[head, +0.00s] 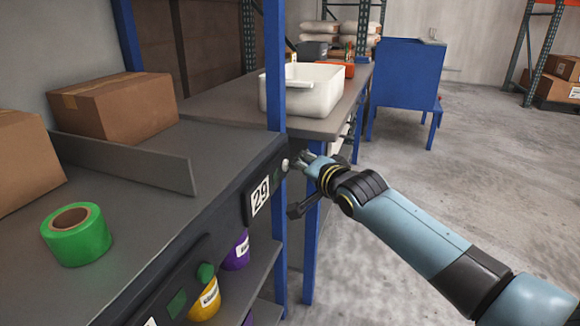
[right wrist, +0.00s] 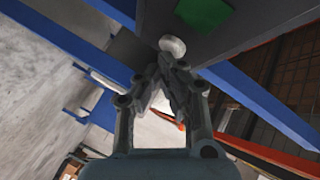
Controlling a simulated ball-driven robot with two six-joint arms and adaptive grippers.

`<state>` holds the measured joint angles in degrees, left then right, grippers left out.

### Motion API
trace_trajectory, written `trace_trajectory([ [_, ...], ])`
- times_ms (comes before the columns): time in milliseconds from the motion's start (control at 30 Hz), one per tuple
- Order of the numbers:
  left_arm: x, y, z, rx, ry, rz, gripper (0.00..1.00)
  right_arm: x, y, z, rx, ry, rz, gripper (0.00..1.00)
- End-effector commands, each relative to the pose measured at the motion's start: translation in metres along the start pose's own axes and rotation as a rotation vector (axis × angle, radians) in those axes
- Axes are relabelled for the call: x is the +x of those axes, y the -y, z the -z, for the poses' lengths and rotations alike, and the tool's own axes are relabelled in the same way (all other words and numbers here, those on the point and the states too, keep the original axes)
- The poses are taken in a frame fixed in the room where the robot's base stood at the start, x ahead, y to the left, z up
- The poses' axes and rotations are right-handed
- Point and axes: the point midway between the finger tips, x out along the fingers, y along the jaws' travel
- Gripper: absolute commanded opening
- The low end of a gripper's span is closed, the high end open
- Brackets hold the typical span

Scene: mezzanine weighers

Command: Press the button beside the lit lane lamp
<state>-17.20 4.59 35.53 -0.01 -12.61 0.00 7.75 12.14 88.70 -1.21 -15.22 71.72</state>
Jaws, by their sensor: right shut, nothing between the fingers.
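A dark panel marked 29 (head: 260,195) is on the front edge of the grey shelf. A round white button (head: 285,165) is at its far end; it also shows in the right wrist view (right wrist: 172,45). A dark green square (right wrist: 204,12) is beside this button. My right gripper (head: 303,158) is shut and empty, its fingertips (right wrist: 168,62) close to the white button; I cannot tell if they touch. Nearer on the same edge are a round green button (head: 205,272) and a green square (head: 176,303). I cannot tell which lamp is lit. My left gripper is out of view.
A blue post (head: 275,60) stands close by the gripper. The shelf bears cardboard boxes (head: 113,104), a green tape roll (head: 76,234) and a low grey divider (head: 125,160). A white bin (head: 302,92) sits on the table behind. The floor at right is open.

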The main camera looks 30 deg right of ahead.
Motion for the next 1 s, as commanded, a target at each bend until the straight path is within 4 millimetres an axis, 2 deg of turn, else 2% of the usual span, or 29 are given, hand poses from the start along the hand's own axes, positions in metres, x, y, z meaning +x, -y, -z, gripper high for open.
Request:
trace_trajectory([
  [267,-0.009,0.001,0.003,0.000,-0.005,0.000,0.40,-0.006,-0.003,0.004,0.001,0.000,0.000,0.00],
  [567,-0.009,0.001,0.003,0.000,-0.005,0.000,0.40,-0.007,-0.005,0.005,0.000,0.000,-0.001,0.00],
  [1000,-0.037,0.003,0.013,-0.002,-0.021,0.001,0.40,-0.039,-0.026,0.029,-0.002,0.000,-0.001,0.00],
])
